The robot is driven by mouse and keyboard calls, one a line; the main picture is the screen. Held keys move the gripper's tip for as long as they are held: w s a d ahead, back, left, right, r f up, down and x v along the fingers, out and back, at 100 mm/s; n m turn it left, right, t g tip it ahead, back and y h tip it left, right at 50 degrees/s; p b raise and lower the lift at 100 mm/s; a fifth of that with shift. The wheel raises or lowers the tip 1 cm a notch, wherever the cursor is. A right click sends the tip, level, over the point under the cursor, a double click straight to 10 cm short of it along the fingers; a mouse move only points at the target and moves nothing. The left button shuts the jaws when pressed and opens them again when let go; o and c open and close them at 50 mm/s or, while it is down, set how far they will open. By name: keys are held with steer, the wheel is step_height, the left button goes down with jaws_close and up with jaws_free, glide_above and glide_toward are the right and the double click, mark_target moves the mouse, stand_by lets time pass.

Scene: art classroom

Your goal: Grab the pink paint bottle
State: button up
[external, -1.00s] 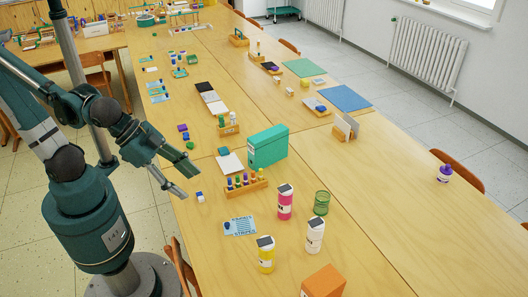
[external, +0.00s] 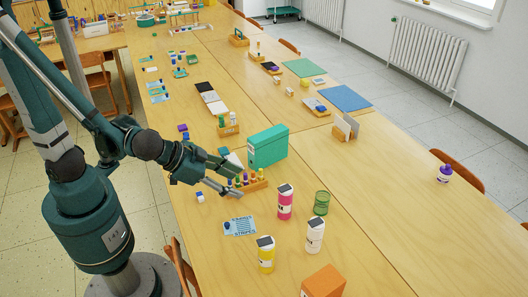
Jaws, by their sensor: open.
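The pink paint bottle (external: 285,203) stands upright on the table, with a dark cap and a pale label. My gripper (external: 241,182) is open, with its two fingers apart and pointing right toward the bottle. It is to the left of the bottle and apart from it, in front of the wooden rack of coloured pegs (external: 256,183) in the picture. Nothing shows between its fingers except the view of the rack behind.
A white bottle (external: 315,236), a yellow bottle (external: 266,256) and a green glass (external: 321,203) stand near the pink one. A teal box file (external: 268,147) is behind the rack. An orange box (external: 323,282) is at the front. The right table side is mostly clear.

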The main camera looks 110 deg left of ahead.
mark_target(284, 188)
steer(key=shift+w+a+f+n+t+y, duration=0.15)
steer(key=shift+w+a+f+n+y, duration=0.6)
steer(key=shift+w+a+f, duration=0.7)
steer(key=shift+w+a+f+n+t+y, duration=0.2)
steer(key=shift+w+a+f+n+y, duration=0.5)
steer(key=shift+w+a+f, duration=0.75)
steer(key=shift+w+a+f+n+t+y, duration=0.15)
steer(key=shift+w+a+f+n+y, duration=0.55)
steer(key=shift+w+a+f, duration=0.75)
steer(key=shift+w+d+r, duration=0.1)
steer(key=shift+w+r, duration=0.05)
steer(key=shift+w, duration=0.1)
steer(key=shift+b+x, duration=0.35)
steer(key=shift+x, duration=0.85)
steer(key=shift+w, duration=0.1)
steer(key=shift+b+x, duration=0.75)
steer(key=shift+x, duration=1.8)
steer(key=shift+r, duration=0.1)
steer(key=shift+c, duration=0.3)
steer(key=c, duration=1.4)
